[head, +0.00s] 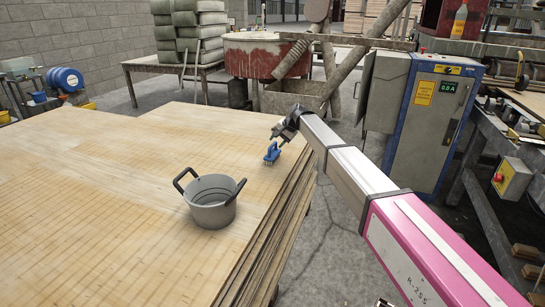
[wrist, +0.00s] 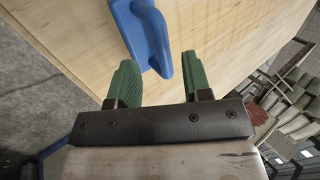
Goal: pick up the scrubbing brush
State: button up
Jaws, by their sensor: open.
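The blue scrubbing brush (head: 272,153) sits on the veneer stack (head: 120,170) near its right edge. In the wrist view the blue brush (wrist: 146,32) runs in from the top, and its lower end reaches between the tips of the green fingers. My gripper (head: 278,134) is just above and beside the brush in the head view. The gripper (wrist: 158,68) is open in the wrist view, with a wide gap between its fingers. I cannot tell whether either finger touches the brush.
A grey bucket (head: 211,203) with two dark handles stands on the stack, nearer the front. A blue and grey control cabinet (head: 424,120) stands right of the stack. Behind are a red drum (head: 259,55) and a table of stacked sacks (head: 190,30). The left of the stack is clear.

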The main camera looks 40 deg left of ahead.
aim_at(273, 144)
jog(key=x, duration=0.4)
jog(key=shift+a+f, duration=0.15)
jog(key=shift+a, duration=0.15)
jog(key=shift+c, duration=0.3)
grip_shut()
jog(key=shift+r, duration=0.6)
notch_tip(273, 144, up, 3)
jog(key=shift+f, duration=0.15)
jog(key=s+r, duration=0.7)
jog(key=s, duration=0.4)
jog(key=shift+s, duration=0.35)
